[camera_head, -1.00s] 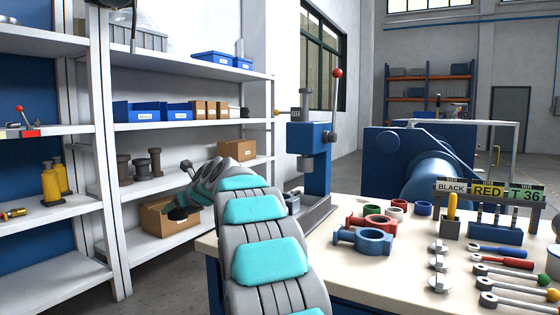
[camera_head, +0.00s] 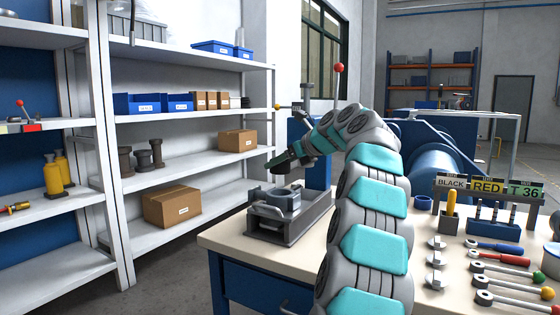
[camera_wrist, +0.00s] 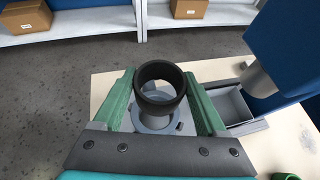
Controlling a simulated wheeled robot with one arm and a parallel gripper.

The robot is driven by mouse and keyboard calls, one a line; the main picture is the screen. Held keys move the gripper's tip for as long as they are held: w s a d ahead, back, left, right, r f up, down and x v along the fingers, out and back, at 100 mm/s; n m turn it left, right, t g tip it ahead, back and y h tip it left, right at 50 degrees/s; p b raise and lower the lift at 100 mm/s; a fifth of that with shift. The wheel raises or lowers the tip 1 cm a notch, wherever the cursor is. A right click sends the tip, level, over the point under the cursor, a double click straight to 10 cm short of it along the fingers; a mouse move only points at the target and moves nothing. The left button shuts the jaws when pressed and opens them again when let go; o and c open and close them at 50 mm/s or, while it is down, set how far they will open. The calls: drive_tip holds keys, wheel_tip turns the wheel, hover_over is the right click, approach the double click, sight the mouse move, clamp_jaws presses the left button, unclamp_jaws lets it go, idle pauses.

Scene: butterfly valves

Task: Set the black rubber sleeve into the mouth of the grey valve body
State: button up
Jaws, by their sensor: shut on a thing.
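The black rubber sleeve (camera_wrist: 160,107) is an open ring held between the green fingers of my gripper (camera_wrist: 159,76) in the wrist view. In the head view my gripper (camera_head: 285,158) hangs above the fixture on the bench corner, apart from the valve body. The grey valve body (camera_head: 281,198) sits in this fixture, its mouth facing up. In the wrist view the valve body (camera_wrist: 152,125) shows beneath the sleeve, which hides much of its mouth. The sleeve appears above the mouth; exact alignment and gap are hard to tell.
The dark grey fixture (camera_head: 284,232) stands on the pale bench (camera_head: 235,238). A blue press (camera_head: 317,165) with a red-knobbed lever stands close behind. Spanners and screwdrivers (camera_head: 500,263) lie at right. White shelves (camera_head: 185,190) with boxes stand at left, across a floor gap.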

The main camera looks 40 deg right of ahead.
sight(286, 172)
drive_tip(key=shift+f, duration=0.7)
wheel_tip(286, 172, down, 2)
drive_tip(key=shift+f+b, duration=0.25)
drive_tip(key=shift+b, duration=0.75)
drive_tip(key=shift+f, duration=0.65)
drive_tip(key=shift+s+f+p, duration=0.2)
drive_tip(key=shift+p, duration=0.8)
drive_tip(key=shift+f, duration=0.75)
idle(0.4)
drive_tip(key=o, duration=1)
drive_tip(key=shift+o, duration=1.4)
